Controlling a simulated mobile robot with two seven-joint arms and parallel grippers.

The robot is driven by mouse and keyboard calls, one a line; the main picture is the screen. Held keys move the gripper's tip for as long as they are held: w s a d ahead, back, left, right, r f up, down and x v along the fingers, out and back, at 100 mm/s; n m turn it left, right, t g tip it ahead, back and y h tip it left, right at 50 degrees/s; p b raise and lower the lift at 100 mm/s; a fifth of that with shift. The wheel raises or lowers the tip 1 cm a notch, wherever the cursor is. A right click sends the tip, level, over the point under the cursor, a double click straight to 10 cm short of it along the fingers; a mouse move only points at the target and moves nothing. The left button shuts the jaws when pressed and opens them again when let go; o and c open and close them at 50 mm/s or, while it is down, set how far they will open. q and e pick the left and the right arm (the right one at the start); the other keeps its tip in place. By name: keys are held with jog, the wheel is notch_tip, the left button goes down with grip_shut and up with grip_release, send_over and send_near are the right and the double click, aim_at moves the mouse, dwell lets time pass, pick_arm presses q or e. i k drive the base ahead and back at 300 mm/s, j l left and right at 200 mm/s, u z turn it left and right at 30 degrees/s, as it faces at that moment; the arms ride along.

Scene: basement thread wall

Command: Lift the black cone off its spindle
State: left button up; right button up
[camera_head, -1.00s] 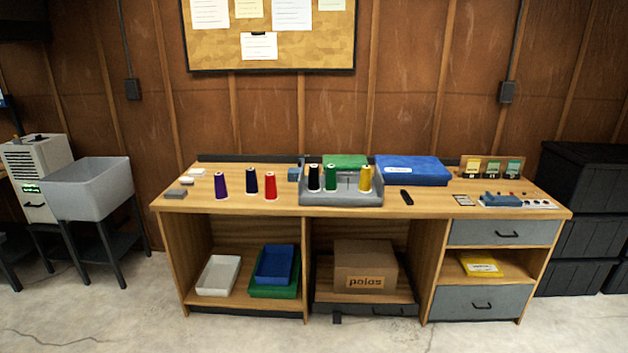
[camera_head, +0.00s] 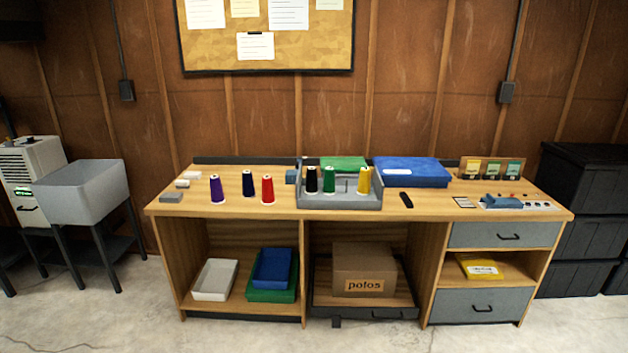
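The black cone (camera_head: 312,180) stands upright at the left end of a grey spindle stand (camera_head: 340,201) on the wooden workbench. A green cone (camera_head: 329,180) stands just right of it, and a yellow cone (camera_head: 363,180) stands farther right on the same stand. The spindle under the black cone is hidden. A thin bare spindle seems to show between the green and yellow cones. Neither of my grippers is in view.
Purple (camera_head: 216,189), dark blue (camera_head: 248,183) and red (camera_head: 267,189) cones stand on the benchtop left of the stand. A blue case (camera_head: 411,172) lies behind right, and a black remote-like item (camera_head: 406,200) lies in front of it. Open floor (camera_head: 250,338) lies before the bench.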

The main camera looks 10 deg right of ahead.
aim_at(311, 183)
jog(key=i+z, duration=0.15)
jog(key=i, duration=0.5)
jog(key=i+z, duration=0.1)
jog(key=i, duration=0.5)
jog(key=i+j+z, duration=0.15)
jog(key=i, duration=0.5)
jog(key=i+j+z, duration=0.1)
jog(key=i, duration=0.55)
jog(key=j, duration=0.1)
